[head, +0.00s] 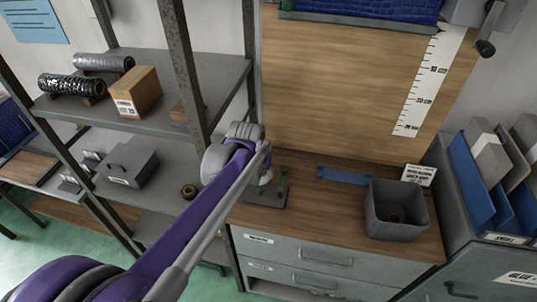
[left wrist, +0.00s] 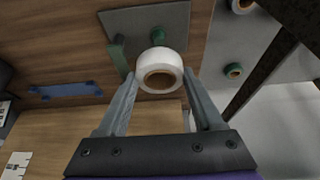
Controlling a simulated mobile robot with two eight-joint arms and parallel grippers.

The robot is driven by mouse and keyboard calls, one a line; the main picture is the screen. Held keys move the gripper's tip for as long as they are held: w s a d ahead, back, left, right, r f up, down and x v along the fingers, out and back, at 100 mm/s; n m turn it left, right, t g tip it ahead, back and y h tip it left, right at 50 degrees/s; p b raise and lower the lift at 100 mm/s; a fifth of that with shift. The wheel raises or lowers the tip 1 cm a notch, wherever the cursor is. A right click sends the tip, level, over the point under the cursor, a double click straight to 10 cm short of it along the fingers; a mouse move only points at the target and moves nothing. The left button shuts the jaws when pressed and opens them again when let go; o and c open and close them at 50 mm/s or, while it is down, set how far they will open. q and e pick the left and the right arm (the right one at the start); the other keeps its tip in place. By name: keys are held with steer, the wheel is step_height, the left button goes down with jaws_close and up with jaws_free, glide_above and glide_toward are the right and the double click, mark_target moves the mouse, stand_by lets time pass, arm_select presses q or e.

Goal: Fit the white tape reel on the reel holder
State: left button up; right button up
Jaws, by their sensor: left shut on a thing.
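The white tape reel (left wrist: 160,67) with a brown core is between the two fingers of my left gripper (left wrist: 160,76), which is shut on it. In the head view a small part of the reel (head: 265,179) shows beside my wrist. The reel holder is a grey plate (left wrist: 133,22) with green posts, lying on the wooden bench; in the head view its plate (head: 266,201) is partly hidden by my arm. In the left wrist view the reel is beside a round green post top (left wrist: 158,35) and apart from the taller green upright (left wrist: 117,55). My right gripper is not in view.
A blue bracket (head: 343,175) lies on the bench, right of the holder. Further right stands a grey bin (head: 397,230) with a brown roll inside. A metal shelf with a cardboard box (head: 135,92) and dark rolls stands left. Bench between holder and bin is mostly clear.

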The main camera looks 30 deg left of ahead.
mark_target(260, 188)
arm_select(q)
steer(key=shift+f, duration=0.1)
steer(key=shift+s+f+b, duration=0.45)
steer(key=shift+f+b, duration=0.1)
steer(key=shift+f, duration=0.2)
step_height(260, 188, down, 3)
steer(key=shift+w+r+b, duration=0.15)
steer(key=shift+b, duration=0.6)
steer(key=shift+f+b, duration=0.35)
steer(key=shift+f, duration=0.25)
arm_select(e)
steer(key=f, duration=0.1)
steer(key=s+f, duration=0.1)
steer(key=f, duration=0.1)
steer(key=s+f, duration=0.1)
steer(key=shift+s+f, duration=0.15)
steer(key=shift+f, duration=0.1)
arm_select(q)
steer(key=shift+w, duration=0.1)
steer(key=shift+f+b, duration=0.35)
steer(key=shift+f, duration=0.3)
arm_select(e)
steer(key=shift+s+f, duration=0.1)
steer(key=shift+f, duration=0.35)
arm_select(q)
steer(key=o, duration=1.1)
